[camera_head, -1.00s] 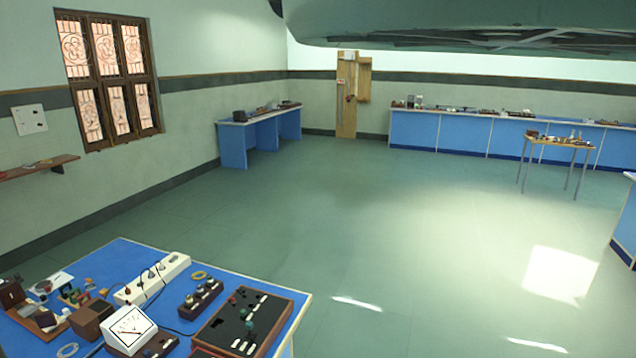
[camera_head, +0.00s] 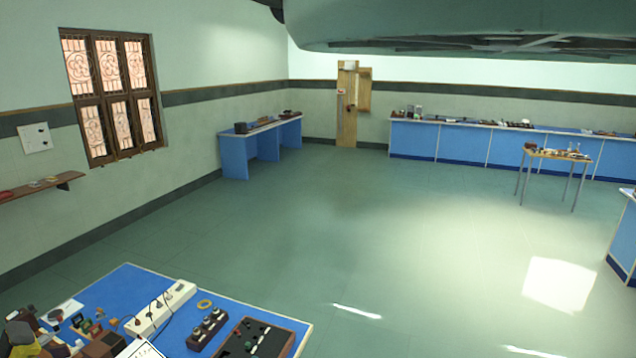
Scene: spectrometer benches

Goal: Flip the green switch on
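I cannot pick out a green switch for certain. A black panel in a brown frame (camera_head: 276,343) lies on the near blue bench (camera_head: 225,304) at the lower left, cut by the bottom edge. It carries small green knobs (camera_head: 247,345) and white parts, too small to tell whether one is a switch. A white switch board (camera_head: 34,138) with dark spots hangs on the left wall, with no green visible on it. My gripper is not recognisably in view, so its distance from these things is hidden.
The near bench holds a white power strip (camera_head: 160,308) with plugs, a dark knobbed box (camera_head: 207,330) and a blurred yellow-grey shape (camera_head: 22,336). Blue benches stand at the back left (camera_head: 233,158) and back right (camera_head: 462,143). A small table (camera_head: 553,154) stands right. The middle floor is clear.

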